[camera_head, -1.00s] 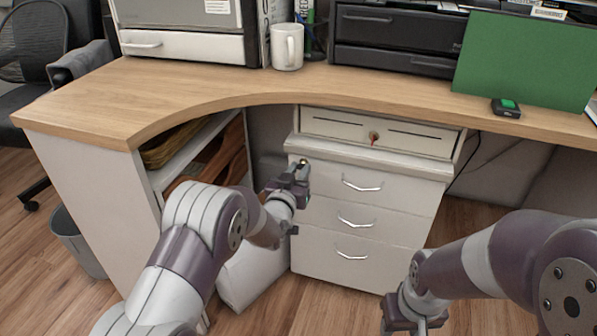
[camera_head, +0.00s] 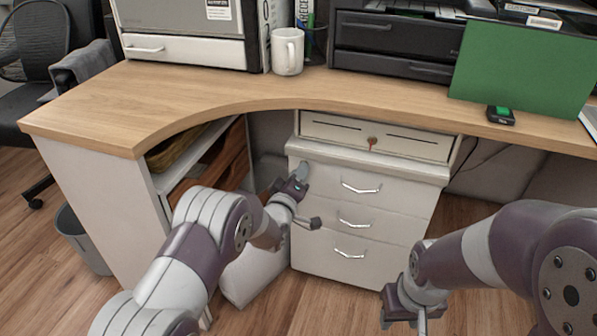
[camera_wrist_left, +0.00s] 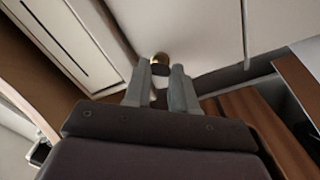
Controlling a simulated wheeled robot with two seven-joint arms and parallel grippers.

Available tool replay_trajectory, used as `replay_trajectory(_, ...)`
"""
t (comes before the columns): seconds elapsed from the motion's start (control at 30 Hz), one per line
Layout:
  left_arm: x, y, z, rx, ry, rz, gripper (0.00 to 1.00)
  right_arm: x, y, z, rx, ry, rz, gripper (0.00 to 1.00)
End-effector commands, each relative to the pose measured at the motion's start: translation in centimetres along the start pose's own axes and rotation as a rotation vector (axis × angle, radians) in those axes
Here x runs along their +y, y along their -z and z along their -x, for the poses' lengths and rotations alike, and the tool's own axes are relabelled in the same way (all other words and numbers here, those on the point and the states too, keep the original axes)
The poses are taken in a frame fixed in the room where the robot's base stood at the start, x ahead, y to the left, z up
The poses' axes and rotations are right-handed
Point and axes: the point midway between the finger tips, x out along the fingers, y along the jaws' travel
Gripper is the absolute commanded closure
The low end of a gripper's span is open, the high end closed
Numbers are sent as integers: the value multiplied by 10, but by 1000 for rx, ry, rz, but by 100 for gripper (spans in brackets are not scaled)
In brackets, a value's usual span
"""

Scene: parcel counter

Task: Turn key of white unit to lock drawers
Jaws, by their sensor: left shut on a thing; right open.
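The white unit (camera_head: 390,196) stands under the desk, with several drawers shut. My left gripper (camera_head: 302,170) is at the upper left corner of its front. In the left wrist view, the same gripper (camera_wrist_left: 160,80) is shut on the small key, at a round brass-coloured lock (camera_wrist_left: 160,58) just past the fingertips. The key is mostly hidden between the fingers, so its angle cannot be told. My right gripper (camera_head: 408,318) is open and empty, low in front of the unit and apart from it.
A shallow drawer (camera_head: 335,131) above the unit holds another key (camera_head: 372,143) with a reddish tag. The desk edge (camera_head: 300,103) overhangs both. An open shelf (camera_head: 190,170) stands left of the unit. A grey bin (camera_head: 78,240) is at far left.

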Motion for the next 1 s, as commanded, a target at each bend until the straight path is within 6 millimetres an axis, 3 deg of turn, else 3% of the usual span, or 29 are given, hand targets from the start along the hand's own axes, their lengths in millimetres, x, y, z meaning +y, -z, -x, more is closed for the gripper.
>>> replay_trajectory(0.5, 0, -1, 0, -2, 3, 401, 100, 0, 2, 15, 0, 0, 0, 54)
replay_trajectory(1.0, -1, -1, 0, -2, 2, 534, 100, 0, 2, 18, 0, 0, 0, 54)
